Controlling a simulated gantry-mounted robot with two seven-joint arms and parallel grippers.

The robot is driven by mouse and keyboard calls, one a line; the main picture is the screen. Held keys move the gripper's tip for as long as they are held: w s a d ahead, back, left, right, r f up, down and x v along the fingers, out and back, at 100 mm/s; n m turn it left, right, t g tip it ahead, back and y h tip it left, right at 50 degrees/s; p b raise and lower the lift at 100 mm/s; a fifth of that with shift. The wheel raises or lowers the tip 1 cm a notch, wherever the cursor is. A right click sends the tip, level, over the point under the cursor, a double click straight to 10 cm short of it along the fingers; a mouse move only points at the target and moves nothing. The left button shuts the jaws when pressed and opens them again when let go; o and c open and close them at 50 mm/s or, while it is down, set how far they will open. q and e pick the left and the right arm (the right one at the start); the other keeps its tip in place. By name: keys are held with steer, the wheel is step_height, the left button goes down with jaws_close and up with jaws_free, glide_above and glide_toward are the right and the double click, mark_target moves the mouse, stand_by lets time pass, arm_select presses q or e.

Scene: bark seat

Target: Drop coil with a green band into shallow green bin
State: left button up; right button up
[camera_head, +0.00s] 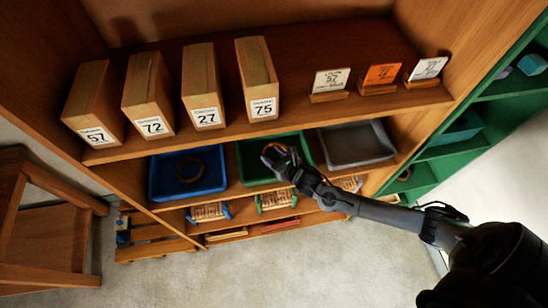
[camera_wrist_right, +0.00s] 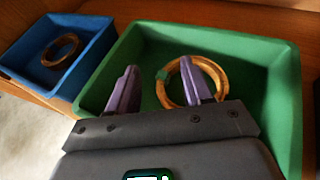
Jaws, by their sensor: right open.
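The coil with a green band (camera_wrist_right: 216,68) is a tan ring in the shallow green bin (camera_wrist_right: 120,60) in the right wrist view. In the head view, the green bin (camera_head: 246,167) is on the shelf under the boxes, and the coil (camera_head: 273,147) shows partly beside my gripper. My right gripper (camera_wrist_right: 160,68) is open over the bin. Its right finger covers part of the coil; I cannot tell whether that finger touches it. The right gripper (camera_head: 277,160) also shows in the head view. My left gripper is not in view.
A blue bin (camera_head: 162,178) with a dark brown coil (camera_head: 182,177) stands to the left. A grey bin (camera_head: 345,157) stands to the right. The upper shelf with boxes (camera_head: 200,85) and cards (camera_head: 382,74) overhangs the bins. A wooden chair (camera_head: 45,240) is at far left.

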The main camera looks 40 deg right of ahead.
steer(key=v, duration=0.6)
steer(key=shift+s+r, duration=0.1)
steer(key=shift+s, duration=0.2)
steer(key=shift+s+r, duration=0.3)
steer(key=shift+s, duration=0.15)
steer(key=shift+s+f, duration=0.1)
